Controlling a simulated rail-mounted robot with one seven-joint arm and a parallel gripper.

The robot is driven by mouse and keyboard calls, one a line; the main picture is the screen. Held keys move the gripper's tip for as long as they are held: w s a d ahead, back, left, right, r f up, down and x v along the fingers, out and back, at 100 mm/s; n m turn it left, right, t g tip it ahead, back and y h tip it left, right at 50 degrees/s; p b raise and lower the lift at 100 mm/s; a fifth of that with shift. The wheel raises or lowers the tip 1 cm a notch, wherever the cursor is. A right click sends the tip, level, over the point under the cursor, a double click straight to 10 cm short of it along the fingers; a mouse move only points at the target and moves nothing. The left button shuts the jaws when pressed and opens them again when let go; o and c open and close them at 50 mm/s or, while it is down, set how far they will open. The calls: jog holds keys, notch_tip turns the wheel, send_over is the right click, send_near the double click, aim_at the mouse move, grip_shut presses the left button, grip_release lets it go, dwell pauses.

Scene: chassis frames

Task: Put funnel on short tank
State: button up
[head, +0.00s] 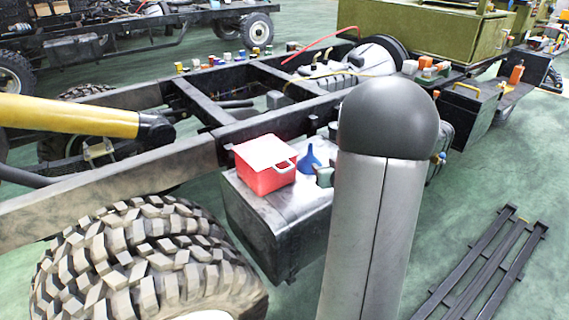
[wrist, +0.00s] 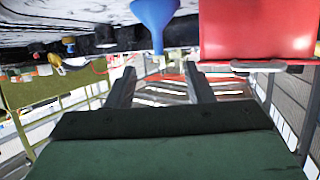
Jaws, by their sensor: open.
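A blue funnel (head: 310,160) stands wide end down, narrow spout up, on the flat top of a dark box-shaped tank (head: 283,245) beside the truck frame. I cannot tell whether this is the short tank. In the wrist view, which looks upside down, the funnel (wrist: 157,16) hangs from the top with its spout between and just beyond the fingertips. My gripper (wrist: 161,70) is open and empty, fingers apart. In the head view, a small grey-green part beside the funnel looks like my gripper, partly hidden by my grey column.
A red container (head: 264,180) with a white top and handle stands close left of the funnel; it also shows in the wrist view (wrist: 258,32). The black frame rail (head: 245,127) runs behind. A big tyre (head: 140,265) is front left. Small coloured items line the far rail.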

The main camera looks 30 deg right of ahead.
aim_at(311, 154)
jog(key=b+x, duration=0.2)
jog(key=x, duration=0.9)
jog(key=shift+w+d+f, duration=0.2)
jog(key=shift+b+x, duration=0.75)
jog(key=shift+x, duration=1.95)
jog(key=shift+d+r, duration=0.1)
jog(key=shift+d, duration=0.05)
jog(key=shift+c, duration=0.3)
grip_shut()
